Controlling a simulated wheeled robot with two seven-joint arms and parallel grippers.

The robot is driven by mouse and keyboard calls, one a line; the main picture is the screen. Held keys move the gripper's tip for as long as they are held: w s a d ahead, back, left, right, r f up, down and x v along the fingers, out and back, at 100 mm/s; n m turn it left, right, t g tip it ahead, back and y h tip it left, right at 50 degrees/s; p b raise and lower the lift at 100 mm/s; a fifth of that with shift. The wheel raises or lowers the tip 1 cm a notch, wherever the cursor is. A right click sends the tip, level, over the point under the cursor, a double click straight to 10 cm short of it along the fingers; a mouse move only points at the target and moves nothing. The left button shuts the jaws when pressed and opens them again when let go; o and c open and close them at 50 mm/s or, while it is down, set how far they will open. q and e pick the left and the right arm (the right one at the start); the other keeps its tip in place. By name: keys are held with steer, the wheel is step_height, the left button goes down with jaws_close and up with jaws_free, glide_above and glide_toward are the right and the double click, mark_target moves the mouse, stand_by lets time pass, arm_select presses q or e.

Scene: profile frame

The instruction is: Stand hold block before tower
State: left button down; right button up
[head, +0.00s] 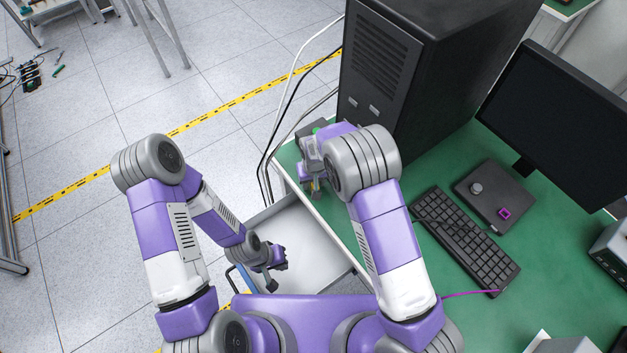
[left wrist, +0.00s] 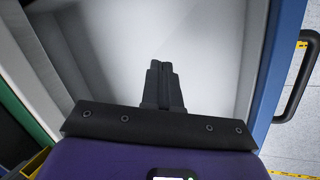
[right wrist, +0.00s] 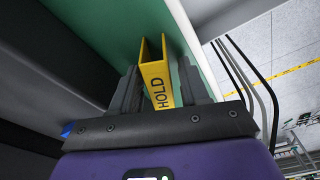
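The hold block is yellow with dark HOLD lettering; it shows between the fingers of my right gripper in the right wrist view (right wrist: 157,78). My right gripper (right wrist: 158,85) has a finger against each side of it. In the head view my right gripper (head: 312,178) is over the green table's left edge, in front of the tower, and mostly hides the block. Whether the block touches the table is unclear. The tower (head: 385,65) is a large black computer case. My left gripper (head: 276,268) is shut and empty, over the open drawer; its fingers meet in the left wrist view (left wrist: 161,85).
The green table (head: 400,195) holds a keyboard (head: 465,240), a monitor (head: 555,120) and a black pad (head: 490,185). A pale open drawer (head: 300,235) juts out beneath the left edge. Cables (head: 285,110) hang beside the tower.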

steer(key=shift+o, duration=0.4)
steer(key=shift+r, duration=0.1)
steer(key=shift+r, duration=0.2)
step_height(320, 180, up, 12)
steer(key=s, duration=0.1)
steer(key=shift+s+d+p, duration=0.15)
steer(key=shift+s+p, duration=0.1)
steer(key=shift+p, duration=0.2)
